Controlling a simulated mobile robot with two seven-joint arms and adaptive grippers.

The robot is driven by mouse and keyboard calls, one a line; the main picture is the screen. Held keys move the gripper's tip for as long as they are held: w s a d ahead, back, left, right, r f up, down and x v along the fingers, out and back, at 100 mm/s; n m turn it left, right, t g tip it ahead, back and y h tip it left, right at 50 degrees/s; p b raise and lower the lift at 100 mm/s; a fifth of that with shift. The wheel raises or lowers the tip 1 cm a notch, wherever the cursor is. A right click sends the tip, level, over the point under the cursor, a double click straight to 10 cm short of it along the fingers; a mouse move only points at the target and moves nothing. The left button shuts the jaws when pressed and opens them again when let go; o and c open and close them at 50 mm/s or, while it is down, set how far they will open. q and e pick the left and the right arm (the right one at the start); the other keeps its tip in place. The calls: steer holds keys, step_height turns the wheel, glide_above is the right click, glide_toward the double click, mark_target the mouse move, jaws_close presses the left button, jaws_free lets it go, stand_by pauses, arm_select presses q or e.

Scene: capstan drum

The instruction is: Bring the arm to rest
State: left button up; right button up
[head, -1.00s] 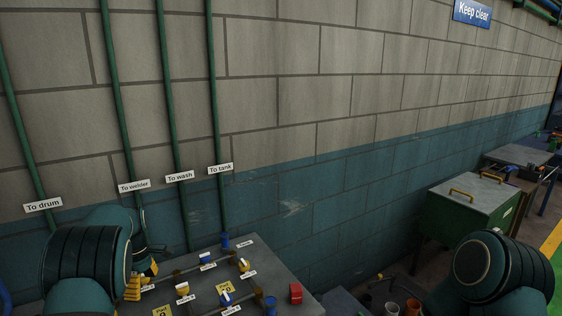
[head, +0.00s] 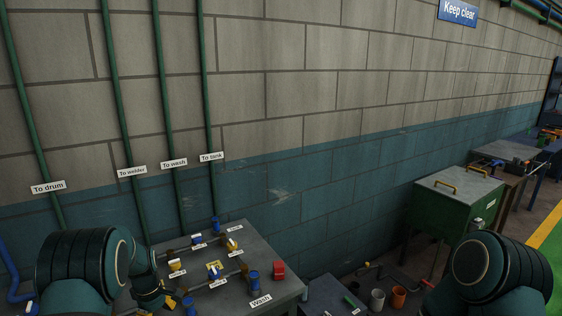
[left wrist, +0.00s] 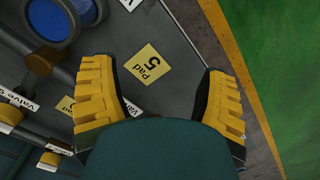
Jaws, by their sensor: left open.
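My left arm comes in from the lower left in the head view, with the left gripper (head: 168,300) low at the near left side of the grey valve bench (head: 283,288). In the left wrist view the left gripper (left wrist: 170,105) has its two yellow ribbed fingers wide apart, with nothing between them. Beneath them lie the bench top, a yellow "Pad 5" label (left wrist: 149,65) and the bench edge. My right arm shows only as a dark rounded link at the lower right of the head view; its gripper is out of frame.
The bench carries pipes, yellow and blue valve handles, blue posts (head: 253,283) and a red block (head: 278,269). A green cabinet (head: 446,205) stands to the right. Buckets (head: 398,297) are on the floor. Green pipes run up the wall behind. Green floor shows beside the bench.

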arm_select(q)
steer(key=s+d+f+m+t+h+b, duration=0.1)
steer(key=s+d+f+m+b, duration=0.1)
steer(key=s+d+f+m, duration=0.7)
steer(key=s+d+f+m+h, duration=0.1)
steer(key=s+d+f, duration=0.1)
steer(key=s+d, duration=0.5)
steer(key=s+d+f+m+t+h, duration=0.1)
steer(key=s+d+m, duration=0.1)
steer(key=s+d, duration=0.5)
steer(key=shift+s+d+f+m+t+b, duration=0.3)
steer(key=shift+s+d+f+b, duration=0.1)
steer(key=shift+s, duration=0.1)
